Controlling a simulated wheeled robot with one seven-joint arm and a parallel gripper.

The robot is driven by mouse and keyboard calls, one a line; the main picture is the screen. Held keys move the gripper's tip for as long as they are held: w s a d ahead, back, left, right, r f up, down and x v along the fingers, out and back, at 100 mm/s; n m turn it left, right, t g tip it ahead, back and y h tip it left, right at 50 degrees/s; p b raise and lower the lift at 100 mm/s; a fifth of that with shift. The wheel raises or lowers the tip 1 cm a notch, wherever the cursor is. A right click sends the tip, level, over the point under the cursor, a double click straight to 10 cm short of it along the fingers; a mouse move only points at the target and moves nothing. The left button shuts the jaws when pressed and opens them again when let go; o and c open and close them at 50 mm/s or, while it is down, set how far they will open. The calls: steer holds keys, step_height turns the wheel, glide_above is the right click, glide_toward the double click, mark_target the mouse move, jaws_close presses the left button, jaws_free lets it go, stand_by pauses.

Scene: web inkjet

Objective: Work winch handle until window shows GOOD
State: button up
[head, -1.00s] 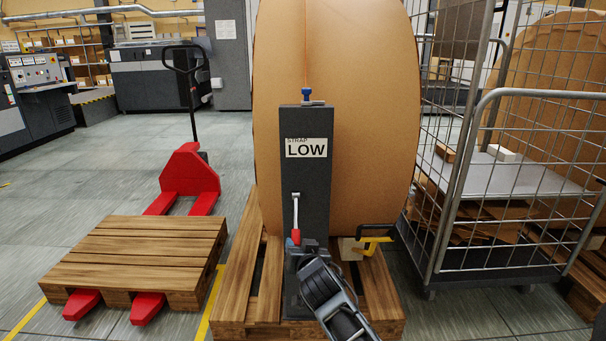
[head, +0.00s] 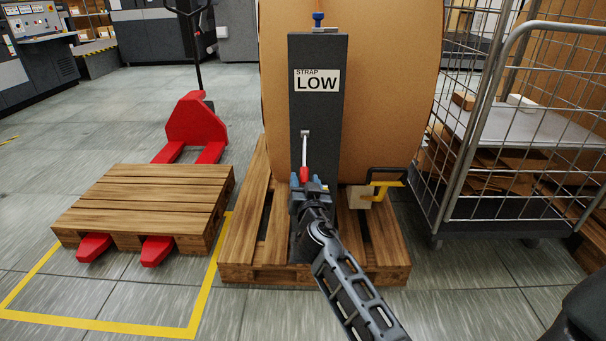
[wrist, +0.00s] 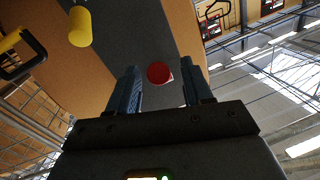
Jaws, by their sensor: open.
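The winch is a dark grey post (head: 319,110) standing on a wooden pallet in front of a big brown roll. Its window (head: 317,81) reads STRAP LOW. The handle is a silver lever (head: 305,150) hanging down, with a red grip (head: 304,174) at its lower end. My gripper (head: 309,188) is at the red grip in the head view. In the wrist view the round red end of the grip (wrist: 159,72) shows between the two fingers of my open gripper (wrist: 163,88). I cannot tell whether the fingers touch it.
A yellow and black tool (head: 385,183) sits on the pallet (head: 243,240) right of the post. A wire cage cart (head: 500,120) stands at the right. A red pallet jack (head: 195,122) with a wooden pallet (head: 145,195) stands at the left. The floor in front is clear.

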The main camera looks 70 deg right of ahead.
mark_target(305, 157)
steer(key=shift+x, duration=2.05)
steer(key=shift+c, duration=0.3)
jaws_close()
